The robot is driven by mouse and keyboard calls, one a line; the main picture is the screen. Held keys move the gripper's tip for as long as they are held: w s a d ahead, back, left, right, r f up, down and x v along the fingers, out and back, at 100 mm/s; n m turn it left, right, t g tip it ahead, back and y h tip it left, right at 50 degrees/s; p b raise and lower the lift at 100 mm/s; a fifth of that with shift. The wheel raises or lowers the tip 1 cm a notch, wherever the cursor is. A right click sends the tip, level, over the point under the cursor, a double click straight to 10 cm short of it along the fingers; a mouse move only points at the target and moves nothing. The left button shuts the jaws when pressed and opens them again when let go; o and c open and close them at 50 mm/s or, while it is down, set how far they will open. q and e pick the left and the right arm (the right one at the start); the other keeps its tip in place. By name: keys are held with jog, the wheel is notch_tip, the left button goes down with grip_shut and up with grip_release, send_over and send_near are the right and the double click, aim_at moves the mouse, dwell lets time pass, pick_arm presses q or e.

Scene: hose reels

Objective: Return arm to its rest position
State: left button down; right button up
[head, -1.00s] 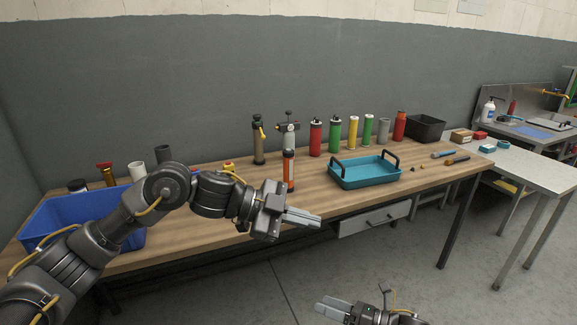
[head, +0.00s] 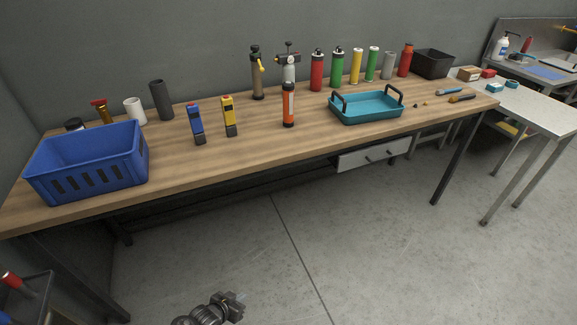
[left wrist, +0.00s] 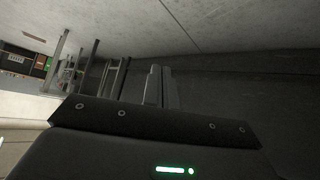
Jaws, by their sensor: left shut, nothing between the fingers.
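My left gripper (head: 236,298) is low at the bottom edge of the head view, in front of the workbench and over the bare floor. It is apart from the bench and everything on it. In the left wrist view its fingers (left wrist: 160,88) are together and empty. Most of the left arm is out of the head view. My right gripper is not in view.
The workbench (head: 225,160) carries a blue crate (head: 85,165), a teal tray (head: 366,108), a blue device (head: 196,123), a yellow device (head: 229,117) and several cylinders. A dark cart (head: 30,295) stands at lower left. The floor ahead is clear.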

pick_arm(q)
jog(key=s+a+f+n+g+y, duration=0.1)
jog(key=s+f, duration=0.4)
jog(key=s, duration=0.9)
jog(key=s+a+f+g+y, duration=0.2)
jog(key=s+a+f, duration=0.4)
jog(key=s, duration=0.8)
jog(key=s+a+f+n+g+y, duration=0.1)
jog(key=s+f, duration=0.5)
jog(key=s, duration=0.8)
jog(key=a+g+y, duration=0.1)
jog(key=a+g, duration=0.1)
jog(key=g, duration=0.1)
jog(key=shift+s+a+n, duration=0.15)
jog(key=shift+a+n, duration=0.15)
jog(key=shift+a, duration=0.05)
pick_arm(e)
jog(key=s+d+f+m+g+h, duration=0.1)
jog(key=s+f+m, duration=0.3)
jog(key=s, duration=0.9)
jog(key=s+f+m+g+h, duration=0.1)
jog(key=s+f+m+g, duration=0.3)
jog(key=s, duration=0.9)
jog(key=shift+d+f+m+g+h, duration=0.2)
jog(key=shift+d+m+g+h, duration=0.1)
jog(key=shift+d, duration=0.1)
